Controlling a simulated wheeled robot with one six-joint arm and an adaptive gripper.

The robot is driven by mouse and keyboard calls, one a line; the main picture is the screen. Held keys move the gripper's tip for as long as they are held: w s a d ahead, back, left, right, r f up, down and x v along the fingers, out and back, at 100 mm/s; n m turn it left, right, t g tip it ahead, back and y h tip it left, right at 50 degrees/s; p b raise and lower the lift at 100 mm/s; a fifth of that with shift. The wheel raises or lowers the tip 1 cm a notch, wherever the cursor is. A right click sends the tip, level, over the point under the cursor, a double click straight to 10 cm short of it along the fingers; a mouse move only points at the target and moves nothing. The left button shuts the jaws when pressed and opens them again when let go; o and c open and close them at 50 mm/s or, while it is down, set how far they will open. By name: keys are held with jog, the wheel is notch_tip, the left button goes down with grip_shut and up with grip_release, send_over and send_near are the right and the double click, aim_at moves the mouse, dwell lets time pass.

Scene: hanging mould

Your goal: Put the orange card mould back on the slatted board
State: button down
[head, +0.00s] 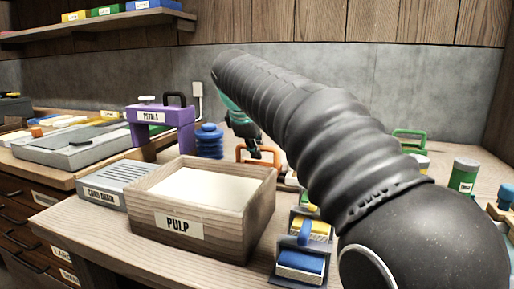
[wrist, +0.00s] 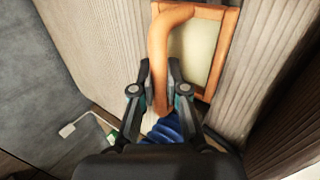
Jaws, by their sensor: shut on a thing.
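The orange card mould (wrist: 225,50) has an orange frame around a pale sheet and a curved orange handle. In the wrist view, my gripper (wrist: 160,85) is shut on the handle, with one finger on each side. In the head view, my gripper (head: 256,154) is behind the pulp vat, and part of the orange mould (head: 242,154) shows beside it; the rest is hidden by the vat and my arm. The grey slatted board (head: 112,176) lies left of the vat with a label on its front. Its slats look bare.
The wooden pulp vat (head: 247,219) holds pale pulp. A purple press (head: 176,118) and a blue ribbed jar (head: 209,141) stand behind it. Small blue and yellow stamps (head: 300,263) are to its right. A green container (head: 464,176) stands far right.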

jog(key=c, duration=1.1)
grip_release()
